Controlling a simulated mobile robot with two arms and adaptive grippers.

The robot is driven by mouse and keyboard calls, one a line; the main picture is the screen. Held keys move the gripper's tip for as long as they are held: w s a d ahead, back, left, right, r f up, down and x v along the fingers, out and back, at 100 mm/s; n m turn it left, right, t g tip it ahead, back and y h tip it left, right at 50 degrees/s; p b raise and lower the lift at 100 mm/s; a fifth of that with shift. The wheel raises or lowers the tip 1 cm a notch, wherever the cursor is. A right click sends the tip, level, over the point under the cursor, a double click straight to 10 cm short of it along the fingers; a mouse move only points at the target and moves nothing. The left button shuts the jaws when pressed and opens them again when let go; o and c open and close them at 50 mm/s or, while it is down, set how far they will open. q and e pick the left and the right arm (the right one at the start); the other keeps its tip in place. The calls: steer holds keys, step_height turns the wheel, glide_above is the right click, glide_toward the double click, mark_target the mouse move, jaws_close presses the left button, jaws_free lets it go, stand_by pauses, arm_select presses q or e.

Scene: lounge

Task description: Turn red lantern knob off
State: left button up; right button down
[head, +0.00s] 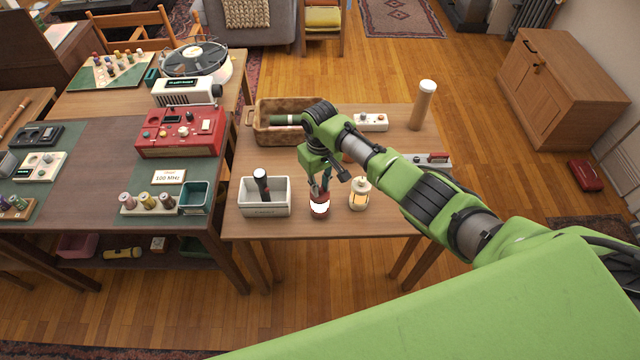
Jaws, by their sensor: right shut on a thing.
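The red lantern (319,211) stands upright near the front edge of the small wooden table, with its pale middle glowing white. My right gripper (320,188) points down from above and is shut at the lantern's top, where its knob would be. The fingers cover the top of the lantern, so the knob itself is hidden. A cream lantern (360,195) with a warm glow stands just to the right, close to the gripper but apart from it. My left gripper is not in view.
A white bin (264,210) with a dark-handled thing in it stands left of the red lantern. A wicker basket (262,136), a white switch box (371,122) and a tall cork-coloured cylinder (423,104) are behind. A red radio (180,132) sits on the left desk.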

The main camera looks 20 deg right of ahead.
steer(key=n, duration=0.3)
steer(key=shift+n, duration=0.4)
steer(key=n, duration=0.3)
steer(key=shift+w+n, duration=0.1)
steer(key=shift+n, duration=0.2)
steer(key=n, duration=0.3)
steer(key=shift+n, duration=0.3)
steer(key=shift+d+n, duration=0.1)
steer(key=shift+n, duration=1.8)
steer(key=c, duration=1.9)
jaws_free()
